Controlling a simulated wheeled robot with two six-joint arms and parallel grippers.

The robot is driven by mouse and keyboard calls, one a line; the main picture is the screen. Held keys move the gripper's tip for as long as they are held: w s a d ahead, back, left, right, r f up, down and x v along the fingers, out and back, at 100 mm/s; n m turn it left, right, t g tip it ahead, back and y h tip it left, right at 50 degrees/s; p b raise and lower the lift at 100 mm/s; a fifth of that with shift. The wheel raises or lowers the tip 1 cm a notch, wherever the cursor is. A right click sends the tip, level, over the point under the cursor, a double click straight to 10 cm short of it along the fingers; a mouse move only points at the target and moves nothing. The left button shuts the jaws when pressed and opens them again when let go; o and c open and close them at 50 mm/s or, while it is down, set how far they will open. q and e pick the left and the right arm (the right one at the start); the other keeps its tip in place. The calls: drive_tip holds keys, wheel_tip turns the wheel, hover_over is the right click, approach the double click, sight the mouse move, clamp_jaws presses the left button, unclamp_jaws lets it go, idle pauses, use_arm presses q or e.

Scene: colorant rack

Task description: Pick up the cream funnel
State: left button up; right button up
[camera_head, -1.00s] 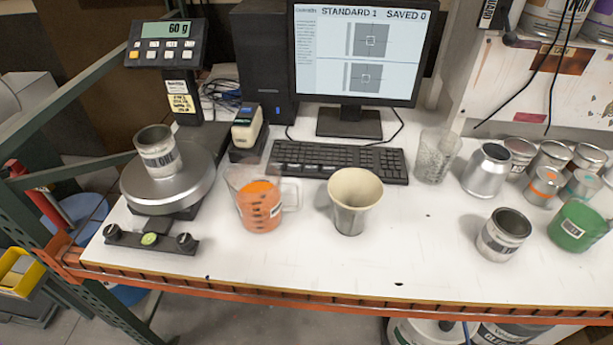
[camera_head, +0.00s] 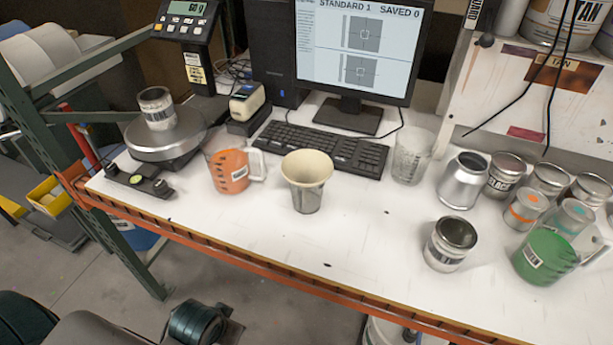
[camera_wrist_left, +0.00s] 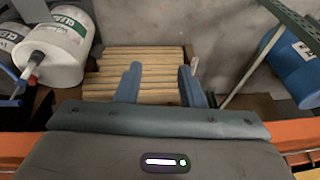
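Dark parts of my left arm show at the lower left of the head view. My right gripper is in neither view.
An orange-filled measuring cup (camera_head: 229,171) stands left of the funnel, a clear beaker (camera_head: 411,157) to its right. An open can (camera_head: 450,243) and a green cup (camera_head: 545,256) stand further right. The orange front beam (camera_head: 240,258) edges the bench. Bare bench lies before the funnel.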

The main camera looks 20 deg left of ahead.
use_arm(q)
drive_tip(key=w+d+r+m+t, duration=0.1)
drive_tip(key=w+r+m+t, duration=0.15)
drive_tip(key=r, duration=0.45)
drive_tip(key=m+t+h, duration=0.7)
drive_tip(key=m, duration=0.3)
approach(308, 185)
drive_tip(key=shift+n, duration=0.35)
drive_tip(key=x, duration=0.1)
drive_tip(key=p+x, duration=0.1)
drive_tip(key=x, duration=0.2)
drive_tip(key=shift+w+d+r, duration=0.25)
drive_tip(key=shift+w+d, duration=0.05)
drive_tip(key=shift+w+d+f, duration=0.2)
drive_tip(key=shift+w, duration=0.25)
drive_tip(key=p+x, duration=0.3)
drive_tip(key=x, duration=0.1)
drive_tip(key=shift+d+r, duration=0.25)
drive_tip(key=shift+d, duration=0.05)
drive_tip(key=shift+w+d+f, duration=0.15)
drive_tip(key=shift+w, duration=0.2)
drive_tip(key=shift+w+f, duration=0.15)
drive_tip(key=c, duration=0.7)
clamp_jaws()
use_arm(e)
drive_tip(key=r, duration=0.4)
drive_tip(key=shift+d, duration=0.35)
